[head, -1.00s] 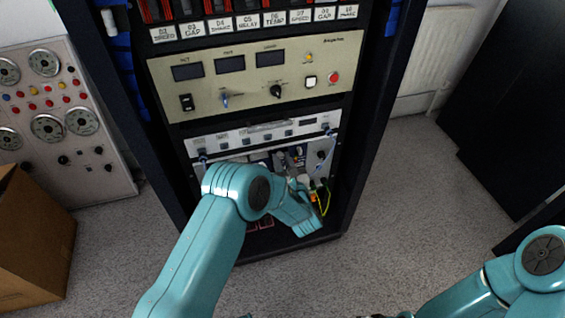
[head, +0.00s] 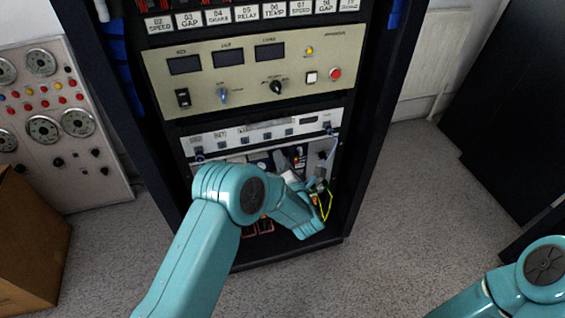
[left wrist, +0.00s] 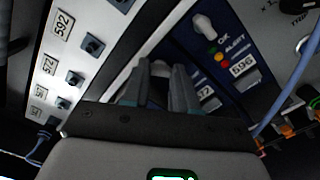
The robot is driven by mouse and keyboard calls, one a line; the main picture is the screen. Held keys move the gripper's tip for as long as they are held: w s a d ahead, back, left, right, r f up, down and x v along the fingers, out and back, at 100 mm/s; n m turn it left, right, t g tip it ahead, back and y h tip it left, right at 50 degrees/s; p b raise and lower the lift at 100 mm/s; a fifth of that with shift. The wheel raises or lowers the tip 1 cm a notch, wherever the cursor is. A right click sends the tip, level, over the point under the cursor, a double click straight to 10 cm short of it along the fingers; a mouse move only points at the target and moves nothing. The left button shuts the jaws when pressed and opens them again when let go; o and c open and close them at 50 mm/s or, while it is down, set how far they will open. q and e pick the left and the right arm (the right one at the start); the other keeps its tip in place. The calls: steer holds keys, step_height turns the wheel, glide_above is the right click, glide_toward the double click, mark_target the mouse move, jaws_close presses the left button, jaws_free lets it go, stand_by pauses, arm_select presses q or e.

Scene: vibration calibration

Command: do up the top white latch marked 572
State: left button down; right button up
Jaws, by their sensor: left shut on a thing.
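In the left wrist view, my left gripper (left wrist: 163,88) has its two dark fingers close together in front of a blue module. It is shut on a pale piece, taken to be the white latch, which the fingers mostly hide. A partly covered label ending in 2 (left wrist: 205,92) shows beside the fingers. The neighbouring module (left wrist: 236,60) is marked 596 and has its own white latch (left wrist: 204,27) at its top. In the head view my left forearm covers much of the open bay (head: 262,158). My right gripper is out of view; only its arm shows at lower right.
A white strip (left wrist: 60,60) with labels 592 and 572 and dark square parts runs beside the modules. Blue cables (left wrist: 292,85) hang close by. The rack's beige panel (head: 245,75) is above the bay. A cardboard box (head: 30,240) stands left; open floor (head: 400,220) lies right.

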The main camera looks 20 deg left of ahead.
arm_select(q)
steer(key=m, duration=0.6)
stand_by(0.6)
steer(key=c, duration=1.2)
jaws_free()
steer(key=shift+o, duration=0.2)
steer(key=p+v, duration=0.3)
steer(key=v, duration=1.3)
steer(key=shift+d, duration=0.15)
steer(key=shift+s, duration=0.15)
